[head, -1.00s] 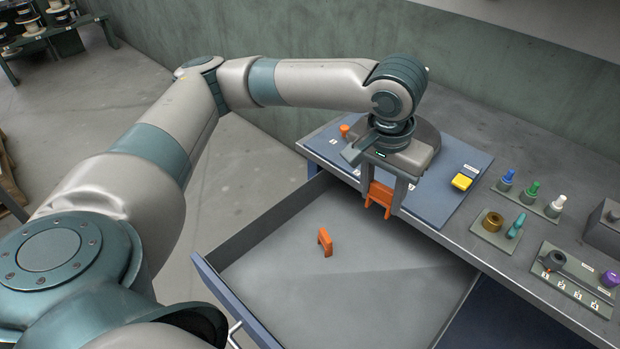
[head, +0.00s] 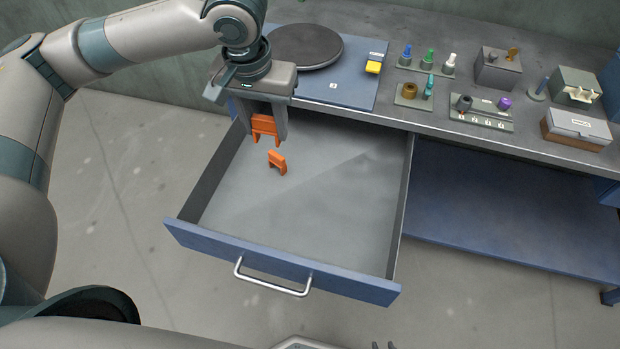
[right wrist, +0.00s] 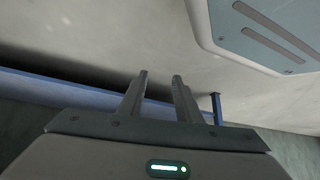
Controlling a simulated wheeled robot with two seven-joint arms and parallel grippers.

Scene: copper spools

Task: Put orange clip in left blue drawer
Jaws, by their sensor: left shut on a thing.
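My left gripper (head: 264,138) is shut on an orange clip (head: 264,124) and holds it over the back left part of the open left blue drawer (head: 340,278). A second orange clip (head: 277,161) lies on the grey drawer floor, just in front of and below the held one. The drawer is pulled far out, with its silver handle (head: 272,284) at the front. My right gripper (right wrist: 161,76) shows in the right wrist view with its fingers apart and nothing between them.
Several coloured parts and boxes stand further right. The drawer's middle and right are empty.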

